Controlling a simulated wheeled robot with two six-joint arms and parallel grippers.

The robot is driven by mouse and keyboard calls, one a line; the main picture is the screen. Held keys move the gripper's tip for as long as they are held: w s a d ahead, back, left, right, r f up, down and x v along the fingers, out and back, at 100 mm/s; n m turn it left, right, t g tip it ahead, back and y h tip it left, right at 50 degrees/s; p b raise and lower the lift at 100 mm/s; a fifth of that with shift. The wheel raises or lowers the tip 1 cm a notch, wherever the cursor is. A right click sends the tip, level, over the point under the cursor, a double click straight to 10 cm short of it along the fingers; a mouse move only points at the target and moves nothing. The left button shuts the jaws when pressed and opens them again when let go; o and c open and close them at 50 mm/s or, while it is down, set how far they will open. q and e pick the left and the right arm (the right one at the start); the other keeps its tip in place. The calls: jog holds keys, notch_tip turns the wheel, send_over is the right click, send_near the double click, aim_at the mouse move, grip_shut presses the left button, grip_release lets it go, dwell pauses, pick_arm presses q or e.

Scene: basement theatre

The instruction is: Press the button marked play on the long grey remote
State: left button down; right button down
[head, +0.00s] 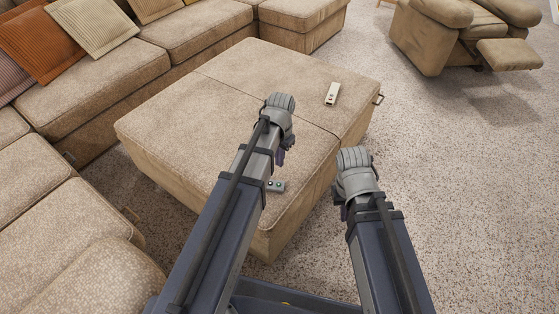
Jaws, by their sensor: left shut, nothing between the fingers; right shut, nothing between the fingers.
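My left gripper (280,158) is shut and empty, over the ottoman just beyond the grey remote in the picture. My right gripper (341,212) is shut and empty, beside the ottoman's right side. Both are largely hidden by my wrists.
A tan sectional sofa (98,84) with cushions (90,25) runs along the left and back. A reclining armchair (437,40) stands at the far right. Speckled carpet (465,190) is clear on the right.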

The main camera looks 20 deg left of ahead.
aim_at(279, 185)
pick_arm(q)
notch_tip(279, 185, down, 11)
jog(key=b, duration=1)
jog(key=shift+a, duration=0.1)
jog(key=shift+f, duration=0.15)
